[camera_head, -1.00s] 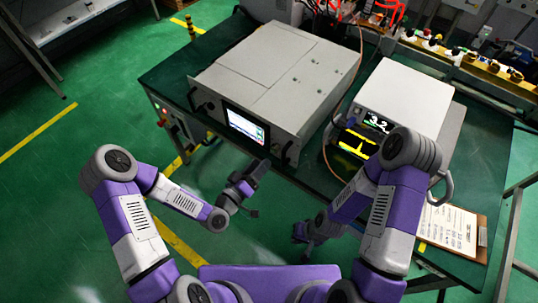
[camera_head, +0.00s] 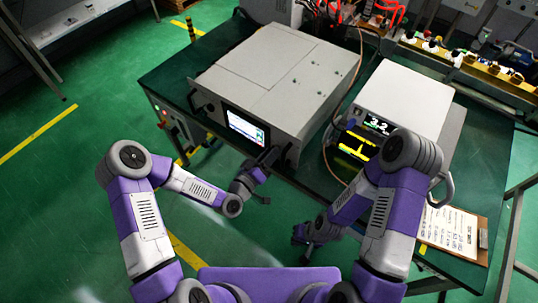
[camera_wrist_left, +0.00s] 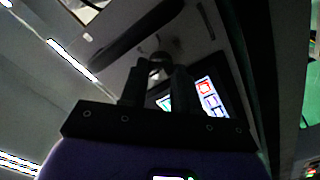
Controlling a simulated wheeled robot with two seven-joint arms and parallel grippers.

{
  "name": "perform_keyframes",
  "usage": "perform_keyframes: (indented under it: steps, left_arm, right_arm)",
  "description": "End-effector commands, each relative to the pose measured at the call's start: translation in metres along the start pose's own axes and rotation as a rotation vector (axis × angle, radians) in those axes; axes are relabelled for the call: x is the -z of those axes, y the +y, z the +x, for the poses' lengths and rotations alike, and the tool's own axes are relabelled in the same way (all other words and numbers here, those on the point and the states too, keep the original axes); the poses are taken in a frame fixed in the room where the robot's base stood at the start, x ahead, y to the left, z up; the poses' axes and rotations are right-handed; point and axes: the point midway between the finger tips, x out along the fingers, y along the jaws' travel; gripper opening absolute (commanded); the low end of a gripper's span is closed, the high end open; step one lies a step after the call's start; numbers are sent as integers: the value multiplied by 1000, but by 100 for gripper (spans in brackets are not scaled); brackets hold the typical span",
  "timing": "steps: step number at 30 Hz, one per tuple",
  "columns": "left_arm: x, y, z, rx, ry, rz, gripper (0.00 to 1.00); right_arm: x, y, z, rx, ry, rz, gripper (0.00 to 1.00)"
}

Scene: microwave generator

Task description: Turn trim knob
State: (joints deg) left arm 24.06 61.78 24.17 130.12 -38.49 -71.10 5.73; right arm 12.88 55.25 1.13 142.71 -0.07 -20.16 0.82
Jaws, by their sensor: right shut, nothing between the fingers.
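The trim knob appears to be the small round grey knob (camera_wrist_left: 158,60) on the dark front panel in the left wrist view. It lies just beyond my left gripper's fingertips (camera_wrist_left: 158,76), in line with the gap between them. The fingers stand apart; I cannot tell whether they touch the knob. In the head view my left gripper (camera_head: 268,160) is at the right part of the front of the large grey generator box (camera_head: 285,70), beside its lit screen (camera_head: 244,128), and hides the knob. My right gripper (camera_head: 303,246) is low, shut and empty, away from the equipment.
A white instrument (camera_head: 408,92) with green and yellow displays stands right of the generator on the green table (camera_head: 165,75). A clipboard (camera_head: 452,230) lies at the table's right front. Handles (camera_head: 290,155) stick out from the generator's front. A cable runs between the two devices.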

Motion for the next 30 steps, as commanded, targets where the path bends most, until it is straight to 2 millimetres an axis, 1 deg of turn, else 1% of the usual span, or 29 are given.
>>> perform_keyframes:
  steps: [1, 3, 10, 14, 20, 30]
  left_arm:
    - [0, 0, 0, 0, 0, 0, 9]
    - [0, 0, 0, 0, 0, 0, 0]
    - [0, 0, 0, 0, 0, -21, 0]
    - [0, -1, 0, 0, 1, -68, 0]
    - [-1, -2, -1, 0, 1, -202, 0]
    - [-1, -3, 0, 1, 1, -521, 0]
  right_arm:
    - [0, 0, 0, 0, 0, 0, 0]
    - [0, 0, 0, 0, 0, 0, 0]
    - [0, 0, 1, 0, 0, 0, 0]
    - [0, 2, 4, 0, 0, 0, 0]
    - [0, 4, 10, 0, 0, 0, 0]
    - [1, 8, 21, 0, 0, 0, 0]
